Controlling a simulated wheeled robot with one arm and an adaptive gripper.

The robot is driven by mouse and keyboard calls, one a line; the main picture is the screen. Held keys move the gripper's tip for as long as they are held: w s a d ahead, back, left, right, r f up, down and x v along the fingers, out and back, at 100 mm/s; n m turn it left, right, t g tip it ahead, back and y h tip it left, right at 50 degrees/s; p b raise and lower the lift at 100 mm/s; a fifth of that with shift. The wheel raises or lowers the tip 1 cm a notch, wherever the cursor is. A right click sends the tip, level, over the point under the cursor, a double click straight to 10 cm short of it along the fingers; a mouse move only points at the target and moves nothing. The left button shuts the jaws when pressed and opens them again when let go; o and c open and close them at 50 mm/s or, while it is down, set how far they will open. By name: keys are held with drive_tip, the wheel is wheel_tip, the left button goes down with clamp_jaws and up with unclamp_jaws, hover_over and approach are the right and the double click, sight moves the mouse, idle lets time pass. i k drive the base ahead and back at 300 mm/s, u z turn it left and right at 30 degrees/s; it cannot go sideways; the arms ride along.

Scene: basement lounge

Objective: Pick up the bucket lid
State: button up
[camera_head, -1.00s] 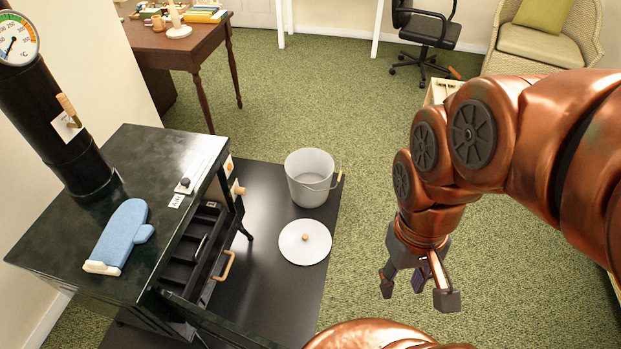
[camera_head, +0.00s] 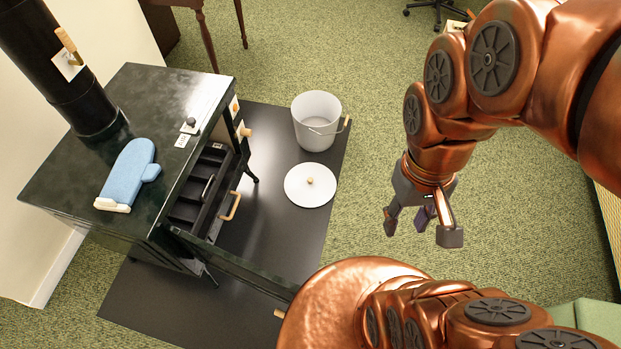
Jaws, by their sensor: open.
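The bucket lid (camera_head: 300,190) is a flat white disc with a small wooden knob (camera_head: 310,181). It lies on the black floor plate, just in front of the white bucket (camera_head: 316,124), which stands upright and open with its wire handle hanging at the side. My gripper (camera_head: 422,232) is open and empty. It hangs in the air to the right of the lid in the picture, pointing down, clear of the lid and the bucket.
A dark stove (camera_head: 120,165) with an open drawer (camera_head: 196,205) and a blue oven mitt (camera_head: 128,172) on top stands at the left. The black floor plate (camera_head: 262,160) lies under the lid and bucket. Green carpet (camera_head: 385,80) is clear around the plate's right side.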

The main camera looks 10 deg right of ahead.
sight(308, 184)
drive_tip(key=z, duration=1.3)
drive_tip(key=i, duration=1.4)
drive_tip(key=u, duration=3.15)
